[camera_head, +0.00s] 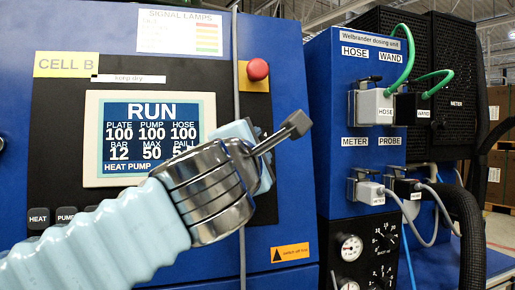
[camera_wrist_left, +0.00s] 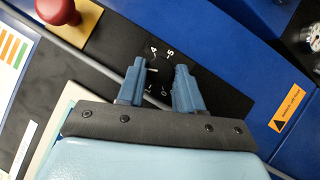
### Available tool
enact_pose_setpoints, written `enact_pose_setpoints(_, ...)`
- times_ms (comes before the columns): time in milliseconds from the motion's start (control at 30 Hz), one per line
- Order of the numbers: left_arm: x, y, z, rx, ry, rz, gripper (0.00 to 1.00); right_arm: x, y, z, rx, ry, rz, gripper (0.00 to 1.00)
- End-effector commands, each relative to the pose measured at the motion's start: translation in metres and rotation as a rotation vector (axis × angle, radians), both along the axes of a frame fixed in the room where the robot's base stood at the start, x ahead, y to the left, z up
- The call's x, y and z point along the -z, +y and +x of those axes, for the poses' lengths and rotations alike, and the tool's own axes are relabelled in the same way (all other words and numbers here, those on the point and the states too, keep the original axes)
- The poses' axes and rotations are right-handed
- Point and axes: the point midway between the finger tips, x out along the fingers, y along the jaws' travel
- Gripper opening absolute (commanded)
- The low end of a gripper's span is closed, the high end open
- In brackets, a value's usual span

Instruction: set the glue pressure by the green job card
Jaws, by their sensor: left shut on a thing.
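The pump's screen (camera_head: 150,138) reads RUN, with plate, pump and hose at 100, bar 12 and max 50; its right edge is partly covered by my wrist. My left gripper (camera_wrist_left: 158,82) is over a black dial panel (camera_wrist_left: 215,88) on the blue cabinet, shut on a dark knob that is mostly hidden between its fingers. White scale numbers 4 and 5 show beyond the fingertips, with smaller marks between them. I see no green job card. My right gripper is not in view.
A red mushroom button (camera_head: 257,69) sits above the wrist, also in the wrist view (camera_wrist_left: 58,10). A grey cable runs down the cabinet front. The dosing unit (camera_head: 365,60) with green hoses and pressure gauges (camera_head: 351,247) stands on the right. An orange warning label (camera_head: 290,253) is below.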

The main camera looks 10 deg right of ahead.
Motion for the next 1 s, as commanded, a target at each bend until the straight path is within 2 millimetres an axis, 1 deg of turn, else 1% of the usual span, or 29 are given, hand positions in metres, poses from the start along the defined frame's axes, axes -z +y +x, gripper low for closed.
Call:
enact_pose_setpoints(33, -0.0024, 0.0022, 0.0014, 0.004, 0.001, 0.035, 0.05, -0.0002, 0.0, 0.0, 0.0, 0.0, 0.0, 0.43)
enact_pose_setpoints(500, -0.0068, 0.0024, 0.0019, 0.082, 0.015, 0.439, 0.05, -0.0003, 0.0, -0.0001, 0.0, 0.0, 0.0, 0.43)
enact_pose_setpoints(733, -0.008, 0.0024, 0.0022, 0.104, 0.017, 0.569, 0.05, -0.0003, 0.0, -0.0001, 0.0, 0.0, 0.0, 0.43)
enact_pose_setpoints(1000, -0.0088, 0.0025, 0.0021, 0.116, 0.017, 0.643, 0.05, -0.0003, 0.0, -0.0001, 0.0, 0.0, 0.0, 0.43)
